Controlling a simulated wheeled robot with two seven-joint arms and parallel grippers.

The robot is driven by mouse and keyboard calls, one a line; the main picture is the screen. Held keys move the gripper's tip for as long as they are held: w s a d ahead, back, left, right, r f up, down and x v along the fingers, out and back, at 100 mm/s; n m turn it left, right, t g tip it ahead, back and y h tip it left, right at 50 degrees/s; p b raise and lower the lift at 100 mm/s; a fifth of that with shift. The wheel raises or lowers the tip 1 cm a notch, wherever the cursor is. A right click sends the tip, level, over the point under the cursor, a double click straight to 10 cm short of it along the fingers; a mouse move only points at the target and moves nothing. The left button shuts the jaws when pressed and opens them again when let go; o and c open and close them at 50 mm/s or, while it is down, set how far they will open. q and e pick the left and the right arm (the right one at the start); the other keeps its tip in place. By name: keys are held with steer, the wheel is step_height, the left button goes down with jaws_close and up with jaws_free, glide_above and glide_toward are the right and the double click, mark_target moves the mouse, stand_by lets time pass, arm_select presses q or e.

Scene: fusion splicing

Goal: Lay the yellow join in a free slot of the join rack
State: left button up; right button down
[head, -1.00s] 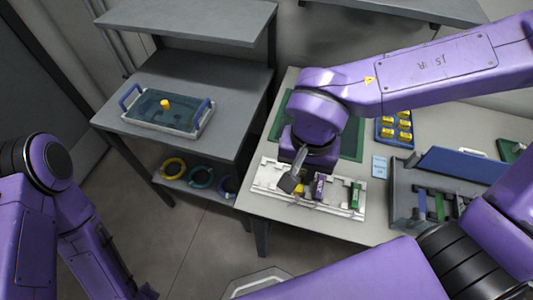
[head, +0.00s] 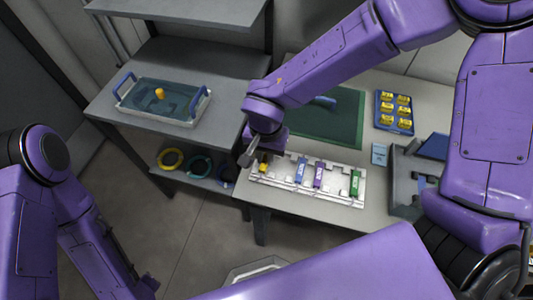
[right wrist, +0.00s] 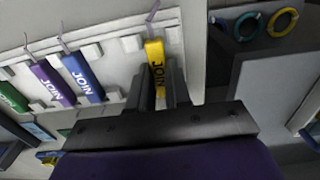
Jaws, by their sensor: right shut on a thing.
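The white join rack (head: 335,190) lies along the near edge of the right table. A blue join (head: 301,170), a purple join (head: 319,175) and a green join (head: 354,183) lie in it. My right gripper (head: 250,158) is at the rack's left end, shut on the yellow join (head: 263,163). In the right wrist view, the yellow join (right wrist: 154,55) stands out between the two fingers (right wrist: 164,88), over the rack's end beside the blue join (right wrist: 83,76). I cannot tell whether it rests in a slot. My left gripper is out of view.
A green mat (head: 335,122) lies behind the rack. A blue tray of yellow pieces (head: 379,112) and a grey device (head: 402,190) are to the right. On the left bench, a blue-handled tray (head: 195,128) stands above coiled cables (head: 171,159).

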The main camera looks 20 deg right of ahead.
mark_target(266, 158)
steer(key=shift+f, duration=0.1)
steer(key=c, duration=1.1)
jaws_free()
steer(key=shift+f, duration=0.1)
step_height(266, 158, up, 12)
steer(key=shift+r+p, duration=0.25)
steer(key=shift+p, duration=0.5)
steer(key=shift+s, duration=0.1)
